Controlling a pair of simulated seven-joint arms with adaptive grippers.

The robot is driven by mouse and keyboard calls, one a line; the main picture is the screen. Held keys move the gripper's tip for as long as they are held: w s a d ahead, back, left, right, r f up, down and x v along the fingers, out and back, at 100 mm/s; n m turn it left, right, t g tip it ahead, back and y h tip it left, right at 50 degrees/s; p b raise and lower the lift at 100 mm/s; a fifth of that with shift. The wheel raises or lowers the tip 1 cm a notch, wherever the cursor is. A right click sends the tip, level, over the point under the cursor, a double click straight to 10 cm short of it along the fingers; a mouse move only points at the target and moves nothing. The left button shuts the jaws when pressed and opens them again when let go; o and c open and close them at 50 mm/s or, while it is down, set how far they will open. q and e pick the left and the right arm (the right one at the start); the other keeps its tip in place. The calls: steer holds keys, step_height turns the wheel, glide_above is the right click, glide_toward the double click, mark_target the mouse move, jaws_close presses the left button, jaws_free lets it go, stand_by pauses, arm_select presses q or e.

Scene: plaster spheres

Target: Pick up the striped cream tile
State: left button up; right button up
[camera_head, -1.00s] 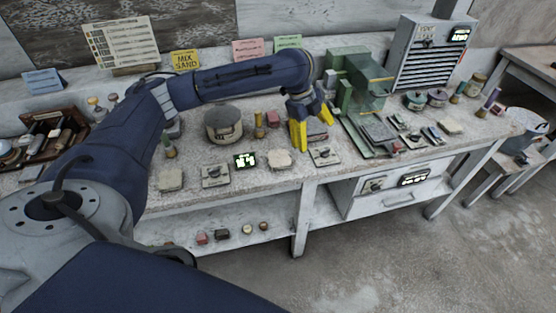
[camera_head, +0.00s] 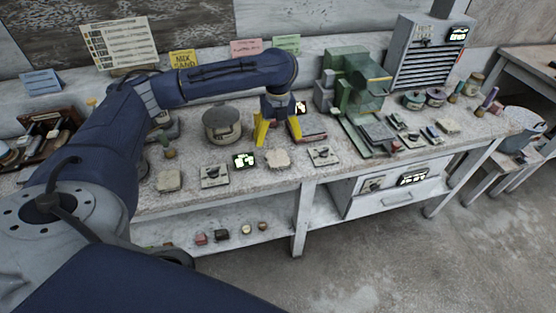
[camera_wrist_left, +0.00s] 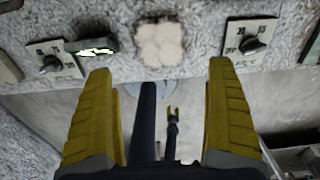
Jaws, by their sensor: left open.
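My left gripper (camera_head: 278,135) points down over the bench, its yellow fingers wide apart with nothing between them. In the left wrist view its fingertips (camera_wrist_left: 158,72) frame the bench's front edge. A pale cream pad (camera_head: 278,160) lies just in front of the gripper; it also shows in the left wrist view (camera_wrist_left: 161,44), beyond the fingertips and midway between them. I cannot make out stripes on it, nor tell any striped cream tile for sure.
Dial plates (camera_head: 323,156) and (camera_head: 214,176) and a lit display (camera_head: 245,160) sit along the front of the bench (camera_head: 190,205). A round grey pot (camera_head: 222,125) stands left of the gripper, a green machine (camera_head: 358,85) to the right. Small blocks (camera_head: 201,239) lie on the lower shelf.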

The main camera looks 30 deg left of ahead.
mark_target(278, 158)
arm_select(q)
steer(key=shift+w+a+f, duration=0.1)
steer(key=shift+w+f, duration=0.05)
steer(key=shift+f, duration=5.05)
steer(key=c, duration=1.5)
steer(key=shift+o, duration=0.2)
steer(key=shift+r, duration=0.2)
